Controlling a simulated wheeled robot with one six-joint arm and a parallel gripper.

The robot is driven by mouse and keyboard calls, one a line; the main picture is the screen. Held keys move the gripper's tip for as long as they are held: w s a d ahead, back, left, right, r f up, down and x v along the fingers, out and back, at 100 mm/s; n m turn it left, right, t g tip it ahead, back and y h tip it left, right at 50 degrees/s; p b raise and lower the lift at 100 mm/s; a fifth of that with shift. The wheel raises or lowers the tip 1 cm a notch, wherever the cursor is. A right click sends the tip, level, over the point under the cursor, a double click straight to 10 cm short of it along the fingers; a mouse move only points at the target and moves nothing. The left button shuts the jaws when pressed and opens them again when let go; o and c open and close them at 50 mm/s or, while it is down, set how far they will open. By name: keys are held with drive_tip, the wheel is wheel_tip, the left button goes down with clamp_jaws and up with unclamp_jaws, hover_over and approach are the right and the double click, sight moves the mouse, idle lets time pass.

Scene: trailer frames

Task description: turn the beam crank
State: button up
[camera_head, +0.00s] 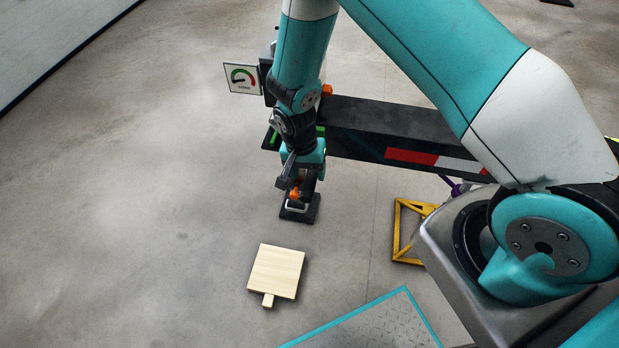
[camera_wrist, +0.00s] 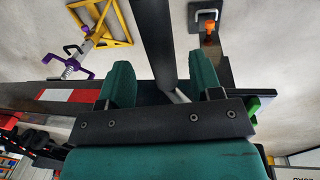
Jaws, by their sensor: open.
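My gripper (camera_wrist: 161,62) is open in the wrist view, its two teal fingers apart. A dark bar (camera_wrist: 153,35) runs between the fingers, with a thin light-grey rod (camera_wrist: 179,96) at its lower end. I cannot tell whether this is the beam crank, and no contact with the fingers shows. In the head view my gripper (camera_head: 306,165) points down beside the near left end of the dark trailer beam (camera_head: 385,117), with its fingertips partly hidden. The beam carries red and white strips and also shows in the wrist view (camera_wrist: 85,97).
A gauge sign (camera_head: 241,78) stands left of the beam's end. A black pad (camera_head: 300,216) with a pale handle and orange part lies below my gripper. A wooden board (camera_head: 276,271) and a yellow stand (camera_head: 407,232) are on the floor. The left floor is clear.

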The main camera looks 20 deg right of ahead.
sight(309, 178)
drive_tip(key=shift+s+d+f, duration=0.1)
drive_tip(key=shift+f, duration=0.7)
drive_tip(key=shift+s+d+f, duration=0.1)
drive_tip(key=shift+f, duration=0.7)
clamp_jaws()
drive_tip(key=shift+w, duration=0.1)
drive_tip(key=shift+a+f, duration=0.1)
